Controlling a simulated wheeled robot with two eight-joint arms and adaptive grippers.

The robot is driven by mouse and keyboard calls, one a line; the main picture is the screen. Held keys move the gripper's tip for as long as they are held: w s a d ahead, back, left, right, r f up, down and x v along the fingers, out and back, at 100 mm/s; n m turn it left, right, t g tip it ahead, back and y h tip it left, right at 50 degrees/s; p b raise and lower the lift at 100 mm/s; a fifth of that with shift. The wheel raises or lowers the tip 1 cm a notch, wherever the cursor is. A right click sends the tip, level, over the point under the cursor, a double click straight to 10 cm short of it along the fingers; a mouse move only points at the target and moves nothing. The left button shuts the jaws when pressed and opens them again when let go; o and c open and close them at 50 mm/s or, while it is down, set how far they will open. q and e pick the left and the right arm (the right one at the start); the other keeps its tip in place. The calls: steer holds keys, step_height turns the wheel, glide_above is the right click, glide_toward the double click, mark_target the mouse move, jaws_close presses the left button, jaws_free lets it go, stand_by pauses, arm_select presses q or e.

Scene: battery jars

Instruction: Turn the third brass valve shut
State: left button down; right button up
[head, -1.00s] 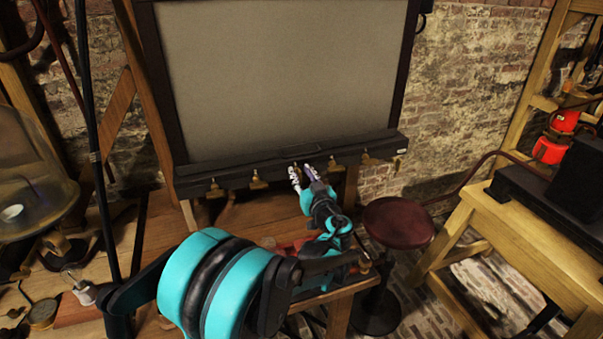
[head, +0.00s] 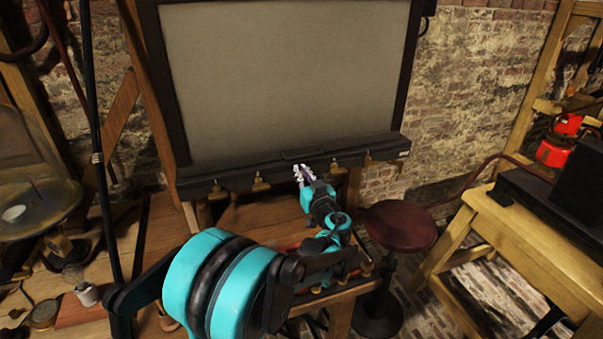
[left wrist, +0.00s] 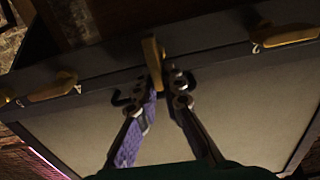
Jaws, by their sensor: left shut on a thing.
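Several brass valves hang in a row under the black ledge of a large framed grey panel. In the head view the first (head: 217,189) and second (head: 260,184) from the left show clear, and two more, one of them this valve (head: 334,169), show to the right of my gripper. My left gripper (head: 304,172) is at the third place from the left and hides the valve there. In the left wrist view that brass valve (left wrist: 153,58) stands between the fingertips of my left gripper (left wrist: 160,84), which is shut on it. My right gripper is not in view.
The black ledge (head: 240,170) runs above the wooden bench (head: 160,235). A round dark red stool (head: 398,226) stands right of my arm. A glass dome (head: 35,185) is at the left. A wooden table (head: 480,225) with black boxes stands at the right.

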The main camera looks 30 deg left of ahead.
arm_select(q)
steer(key=shift+w+d+f+m+b, duration=0.1)
steer(key=shift+w+d+f+m, duration=0.3)
steer(key=shift+m, duration=2.55)
steer(key=shift+w+d+f+m+b, duration=0.2)
steer(key=shift+f+m, duration=0.25)
steer(key=shift+m, duration=2.45)
steer(key=shift+w+d+f+m+b, duration=0.1)
steer(key=shift+w+d+f+m, duration=0.25)
steer(key=shift+m, duration=2.6)
steer(key=shift+a+f, duration=0.15)
steer(key=c, duration=1.6)
jaws_free()
